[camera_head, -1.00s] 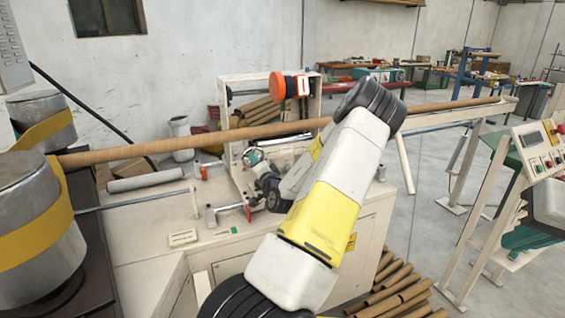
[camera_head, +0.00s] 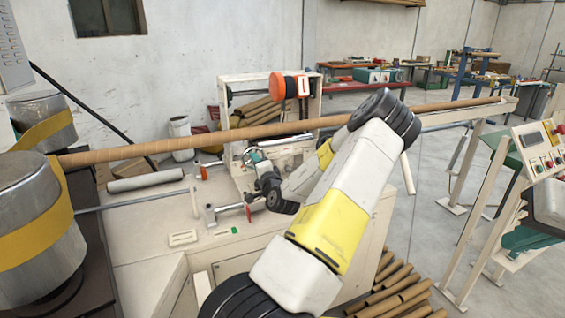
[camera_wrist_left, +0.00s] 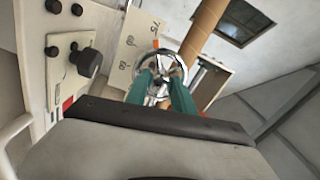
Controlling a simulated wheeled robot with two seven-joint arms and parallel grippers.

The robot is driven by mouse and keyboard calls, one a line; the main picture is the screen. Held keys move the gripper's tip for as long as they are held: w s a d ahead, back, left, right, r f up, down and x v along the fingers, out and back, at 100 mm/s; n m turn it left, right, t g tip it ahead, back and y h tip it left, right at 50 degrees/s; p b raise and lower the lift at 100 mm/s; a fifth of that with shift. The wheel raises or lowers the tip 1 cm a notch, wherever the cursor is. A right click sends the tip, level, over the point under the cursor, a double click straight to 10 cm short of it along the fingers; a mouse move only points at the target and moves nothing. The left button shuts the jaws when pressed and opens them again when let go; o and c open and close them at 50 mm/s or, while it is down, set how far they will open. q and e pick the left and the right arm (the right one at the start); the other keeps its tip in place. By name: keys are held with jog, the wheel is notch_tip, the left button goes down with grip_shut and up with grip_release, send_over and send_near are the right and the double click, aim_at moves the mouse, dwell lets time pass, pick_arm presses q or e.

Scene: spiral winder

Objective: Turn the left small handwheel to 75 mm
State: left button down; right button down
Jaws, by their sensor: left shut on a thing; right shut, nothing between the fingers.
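The small chrome handwheel (camera_wrist_left: 162,71) is in the left wrist view, in front of a pale scale plate (camera_wrist_left: 133,42) with printed numbers; 75 and 60 can be made out. My left gripper (camera_wrist_left: 160,90) has teal fingers, one on each side of the handwheel's middle, and is shut on it. In the head view my left gripper (camera_head: 252,156) is at the machine's upright frame, under the long brown tube; the wheel is too small and covered to make out there. My right gripper is in neither view.
The long brown tube (camera_head: 210,145) crosses above the bench (camera_head: 140,220). A red-tipped crank handle (camera_head: 230,209) is close below my left wrist. An orange wheel (camera_head: 278,86) sits on the frame above. A control console (camera_head: 540,150) stands at the right.

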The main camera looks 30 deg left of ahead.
pick_arm(q)
jog(key=c, duration=1.1)
grip_release()
jog(key=shift+d, duration=0.1)
jog(key=v, duration=0.7)
jog(key=shift+s+d, duration=0.25)
jog(key=shift+d, duration=0.05)
